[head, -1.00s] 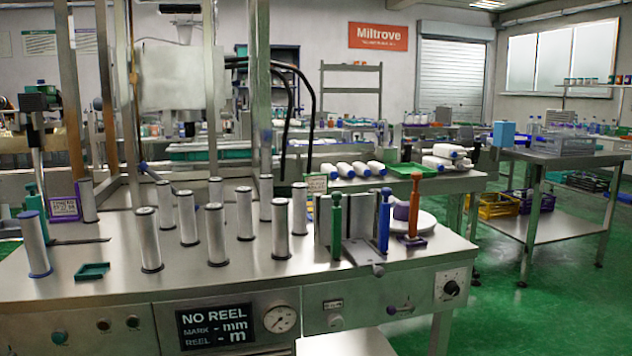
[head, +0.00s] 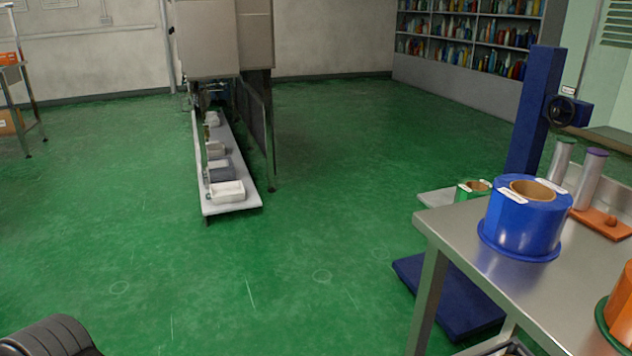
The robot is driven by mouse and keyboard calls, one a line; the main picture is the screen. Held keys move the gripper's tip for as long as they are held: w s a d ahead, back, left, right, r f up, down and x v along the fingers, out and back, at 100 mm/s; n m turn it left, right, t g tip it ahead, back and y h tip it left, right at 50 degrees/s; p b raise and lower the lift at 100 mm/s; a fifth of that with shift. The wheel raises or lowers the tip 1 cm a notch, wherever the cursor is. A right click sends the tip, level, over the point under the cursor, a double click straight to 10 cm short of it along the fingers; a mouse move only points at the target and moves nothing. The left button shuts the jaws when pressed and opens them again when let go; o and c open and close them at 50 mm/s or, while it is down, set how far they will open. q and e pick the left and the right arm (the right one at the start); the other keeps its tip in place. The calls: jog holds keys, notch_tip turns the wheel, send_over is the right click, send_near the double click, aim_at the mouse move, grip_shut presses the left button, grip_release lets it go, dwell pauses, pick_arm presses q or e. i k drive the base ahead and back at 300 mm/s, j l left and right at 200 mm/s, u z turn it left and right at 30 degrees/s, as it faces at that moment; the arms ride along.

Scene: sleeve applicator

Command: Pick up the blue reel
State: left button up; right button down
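The blue reel (head: 522,222) stands upright near the left edge of the steel table at the right of the head view. It has a wide blue flange at its base, a brown core in its top and white labels on its rim. Nothing touches it from my side. A dark rounded part, likely of my own arm, shows at the bottom left corner. Neither gripper's fingers show.
A low conveyor (head: 232,203) stands further back. Green floor between is clear.

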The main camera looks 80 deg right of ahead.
aim_at(525, 215)
jog(key=z, duration=1.15)
jog(key=j+z, duration=0.1)
jog(key=z, duration=1.1)
jog(key=j+z, duration=0.1)
jog(key=z, duration=1.6)
jog(key=k+z, duration=0.1)
jog(key=z, duration=0.5)
